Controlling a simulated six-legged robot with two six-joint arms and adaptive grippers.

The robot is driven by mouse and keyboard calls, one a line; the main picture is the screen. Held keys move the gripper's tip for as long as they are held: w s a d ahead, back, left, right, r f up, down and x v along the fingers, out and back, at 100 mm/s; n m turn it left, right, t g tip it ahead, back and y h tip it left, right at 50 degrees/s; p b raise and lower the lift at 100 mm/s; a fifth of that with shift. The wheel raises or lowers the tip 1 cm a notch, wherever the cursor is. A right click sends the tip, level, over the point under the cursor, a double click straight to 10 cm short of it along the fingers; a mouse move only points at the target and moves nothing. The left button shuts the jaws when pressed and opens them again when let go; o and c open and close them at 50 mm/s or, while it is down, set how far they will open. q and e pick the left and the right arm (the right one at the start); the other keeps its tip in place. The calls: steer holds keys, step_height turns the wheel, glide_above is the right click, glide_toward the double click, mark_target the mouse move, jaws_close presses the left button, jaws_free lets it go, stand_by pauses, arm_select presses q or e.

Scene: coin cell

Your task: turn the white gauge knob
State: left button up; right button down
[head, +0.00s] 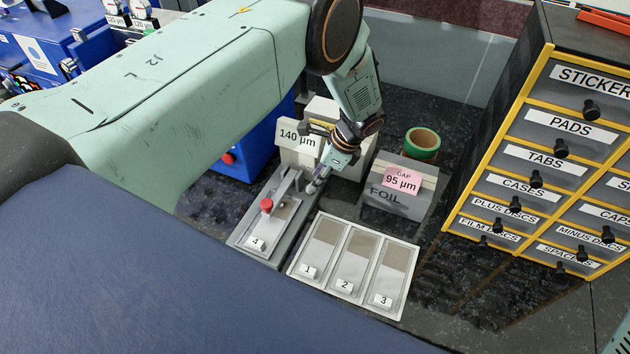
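I cannot clearly make out a white gauge knob. A grey gauge-like fixture (246,237) stands on the dark bench. It has a red knob (266,204) on top and a strip labelled 4 lying on it. My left gripper (317,182) reaches down from above to the fixture's far right end. Its fingertips are small and dark here, and I cannot tell whether they are open, or whether they touch anything. The gripper and arm may hide the knob. My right gripper is not in view.
A white tray (292,270) with strips 1, 2 and 3 lies in front. A 140 µm label (298,137) is behind. A labelled drawer cabinet (545,100) fills the right.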

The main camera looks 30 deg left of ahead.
arm_select(q)
steer(key=shift+s+a+f, duration=0.2)
steer(key=shift+a+f, duration=0.1)
steer(key=shift+f, duration=0.35)
steer(key=shift+s+a+f, duration=0.15)
steer(key=shift+s+f, duration=0.2)
steer(key=shift+f, duration=0.1)
steer(key=shift+w+f, duration=0.15)
steer(key=shift+f, duration=0.05)
steer(key=shift+w+a+f, duration=0.1)
steer(key=shift+w+f, duration=0.1)
steer(key=shift+s+r, duration=0.15)
steer(key=shift+s, duration=0.05)
steer(key=c, duration=0.4)
jaws_close()
